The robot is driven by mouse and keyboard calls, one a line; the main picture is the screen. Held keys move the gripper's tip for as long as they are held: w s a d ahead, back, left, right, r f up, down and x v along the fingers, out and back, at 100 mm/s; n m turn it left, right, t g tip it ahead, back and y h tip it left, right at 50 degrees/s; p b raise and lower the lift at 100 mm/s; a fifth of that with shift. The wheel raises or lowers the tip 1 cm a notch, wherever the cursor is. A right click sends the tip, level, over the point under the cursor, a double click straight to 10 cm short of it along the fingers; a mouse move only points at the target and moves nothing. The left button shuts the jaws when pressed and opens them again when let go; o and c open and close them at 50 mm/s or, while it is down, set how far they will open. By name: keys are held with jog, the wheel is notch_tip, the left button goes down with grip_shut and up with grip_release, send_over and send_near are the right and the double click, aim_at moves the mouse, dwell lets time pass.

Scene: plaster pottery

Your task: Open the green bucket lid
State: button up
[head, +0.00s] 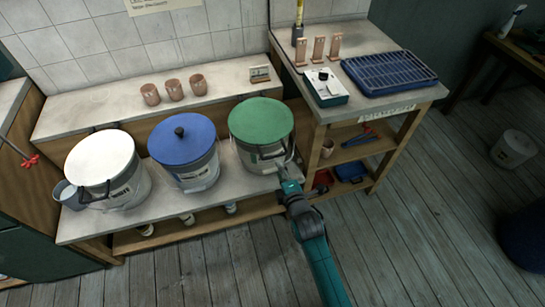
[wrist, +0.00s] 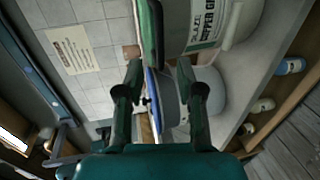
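The green lid (head: 261,121) lies flat on its pale labelled bucket (head: 262,157), the rightmost of three buckets on the low bench. No knob shows on this lid. My gripper (head: 284,172) is at the front right side of that bucket, below the lid's edge. In the wrist view the scene is turned sideways, and the green lid (wrist: 151,35) is seen edge-on beside the bucket wall (wrist: 212,22). My gripper (wrist: 159,68) is open there, its fingers apart, with the lid's edge showing in line with the gap. I cannot tell whether a finger touches the lid or bucket.
A blue-lidded bucket (head: 185,140) with a dark knob and a white-lidded bucket (head: 100,158) stand to the left. A ledge behind holds clay cups (head: 173,90). A work table (head: 350,45) with a blue rack (head: 390,72) and a control box (head: 326,87) stands close right. Floor in front is clear.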

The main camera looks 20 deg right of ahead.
aim_at(274, 156)
jog(key=x, duration=0.8)
jog(key=shift+w, duration=0.1)
grip_shut()
